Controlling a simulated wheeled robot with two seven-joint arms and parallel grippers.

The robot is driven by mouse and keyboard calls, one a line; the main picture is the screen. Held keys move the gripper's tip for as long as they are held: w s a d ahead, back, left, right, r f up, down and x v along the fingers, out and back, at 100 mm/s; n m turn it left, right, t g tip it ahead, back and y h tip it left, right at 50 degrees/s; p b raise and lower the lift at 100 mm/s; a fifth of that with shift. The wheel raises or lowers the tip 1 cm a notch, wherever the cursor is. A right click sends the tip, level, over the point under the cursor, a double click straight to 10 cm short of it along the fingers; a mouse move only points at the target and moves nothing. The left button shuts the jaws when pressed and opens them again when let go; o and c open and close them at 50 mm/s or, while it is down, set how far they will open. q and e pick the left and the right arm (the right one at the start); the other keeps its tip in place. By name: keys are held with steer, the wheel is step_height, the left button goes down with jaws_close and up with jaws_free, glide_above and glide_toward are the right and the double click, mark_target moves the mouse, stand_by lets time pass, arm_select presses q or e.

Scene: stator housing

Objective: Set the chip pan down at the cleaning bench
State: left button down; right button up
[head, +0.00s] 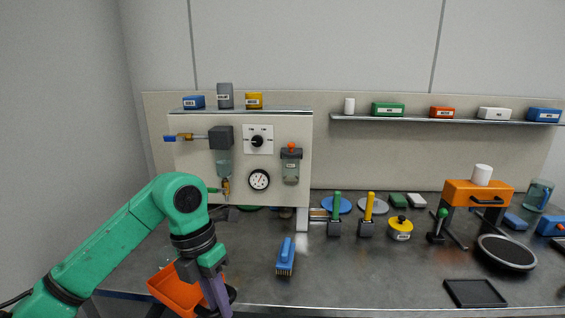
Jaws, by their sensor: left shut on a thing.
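My left gripper (216,296) reaches down at the lower left, its fingers pointing at the front of the bench. It is shut on the chip pan (172,292), an orange open tray just left of the fingers. The grip point is hidden behind my gripper, and part of the pan is covered. The pan is at the front left of the metal bench (345,283); I cannot tell whether it touches the top. My right gripper is not in view.
Behind is a panel (295,130) with a gauge and valves. Green and yellow-handled tools, a round dark plate (506,253) and a black tray (474,293) are farther right. The front middle of the bench is clear.

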arm_select(q)
steer(key=s+a+f+m+y, duration=0.2)
steer(key=f+m, duration=0.7)
steer(key=m, duration=0.6)
steer(key=s+a+f+m+t+y, duration=0.1)
steer(key=s+a+f+m+y, duration=0.1)
steer(key=f+m, duration=0.7)
steer(key=s+a+m, duration=0.1)
steer(key=s+m, duration=0.1)
steer(key=m, duration=0.4)
steer(key=shift+a+f+y, duration=0.2)
steer(key=shift+a+y, duration=0.05)
steer(key=shift+y, duration=0.15)
